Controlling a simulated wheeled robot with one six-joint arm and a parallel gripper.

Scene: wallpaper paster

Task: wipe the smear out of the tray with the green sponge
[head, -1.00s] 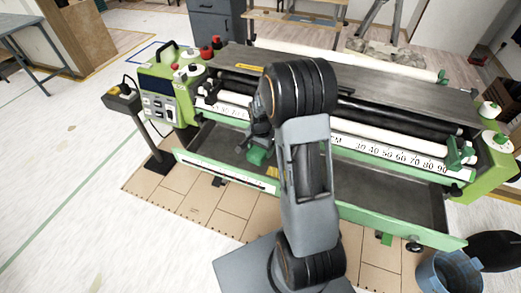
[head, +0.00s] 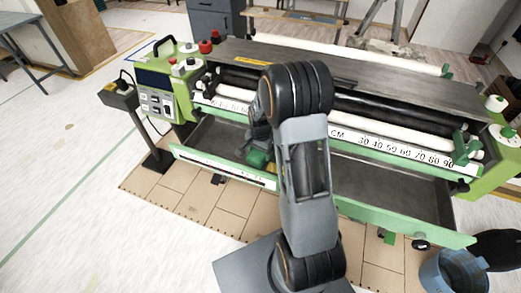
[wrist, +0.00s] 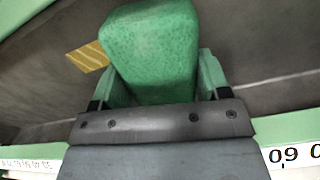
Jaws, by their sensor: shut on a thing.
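The green sponge (wrist: 152,45) fills the upper middle of the wrist view, held between the fingers of my gripper (wrist: 158,85), which is shut on it. In the head view, a green part at my gripper (head: 258,158) shows low inside the left half of the tray, left of my arm. The tray (head: 405,197) is the long dark grey trough along the front of the paster, with a green front rim. A yellow-tan striped patch (wrist: 88,57) shows left of the sponge in the wrist view; I cannot tell whether it is the smear. Contact between sponge and tray floor is hidden.
The paster's numbered scale rail (head: 380,150) and rollers run just behind the tray. The green control box (head: 165,85) stands at its left end. A blue bucket (head: 450,272) is on the floor at lower right. My arm hides the tray's middle.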

